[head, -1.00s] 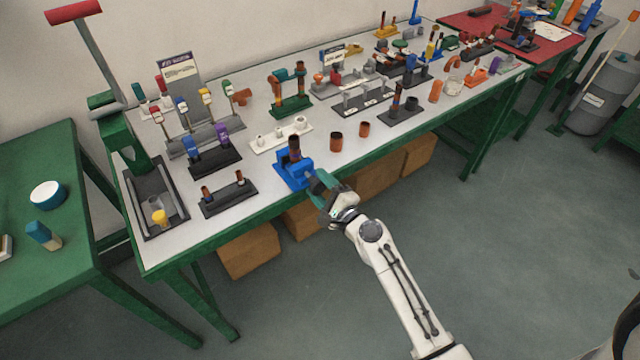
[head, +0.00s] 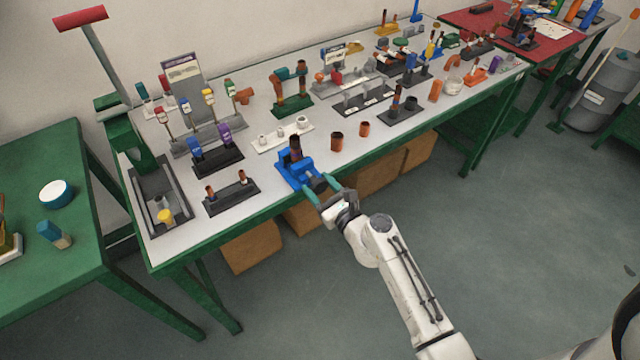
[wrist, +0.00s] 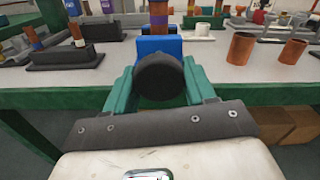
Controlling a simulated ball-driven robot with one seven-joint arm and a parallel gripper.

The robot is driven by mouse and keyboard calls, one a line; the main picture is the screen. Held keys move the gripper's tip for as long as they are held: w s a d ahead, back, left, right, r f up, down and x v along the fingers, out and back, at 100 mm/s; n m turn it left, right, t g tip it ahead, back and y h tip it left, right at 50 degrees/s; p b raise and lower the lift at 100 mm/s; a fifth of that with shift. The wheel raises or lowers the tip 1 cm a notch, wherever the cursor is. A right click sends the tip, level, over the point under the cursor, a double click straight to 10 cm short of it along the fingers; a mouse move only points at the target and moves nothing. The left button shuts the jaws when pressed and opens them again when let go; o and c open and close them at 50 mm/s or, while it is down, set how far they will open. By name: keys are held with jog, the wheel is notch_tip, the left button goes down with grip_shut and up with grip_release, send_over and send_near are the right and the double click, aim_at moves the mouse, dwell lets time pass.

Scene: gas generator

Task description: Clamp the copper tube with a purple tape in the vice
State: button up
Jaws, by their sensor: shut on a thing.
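The blue vice (head: 293,175) stands at the front edge of the workbench, and its blue body also shows in the wrist view (wrist: 175,44). A copper tube (head: 295,146) stands upright in the vice, seen in the wrist view too (wrist: 158,14). The handle hides the lower front of the vice.
A black stand with short copper tubes (head: 231,198) is left of the vice. Two loose copper pieces (head: 337,142) stand to its right. A white holder (head: 283,137) is behind it. Cardboard boxes (head: 252,250) are under the bench. The floor in front is clear.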

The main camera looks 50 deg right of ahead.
jog(key=m+p, duration=0.1)
jog(key=m, duration=0.3)
jog(key=shift+a+f+m, duration=0.1)
jog(key=shift+m, duration=0.3)
jog(key=shift+p, duration=0.3)
jog(key=o, duration=0.7)
jog(key=shift+f, duration=0.1)
jog(key=shift+o, duration=1.3)
jog(key=b+v, duration=0.1)
jog(key=v, duration=0.9)
jog(key=shift+s+b, duration=0.3)
jog(key=shift+s, duration=0.1)
jog(key=shift+a, duration=0.1)
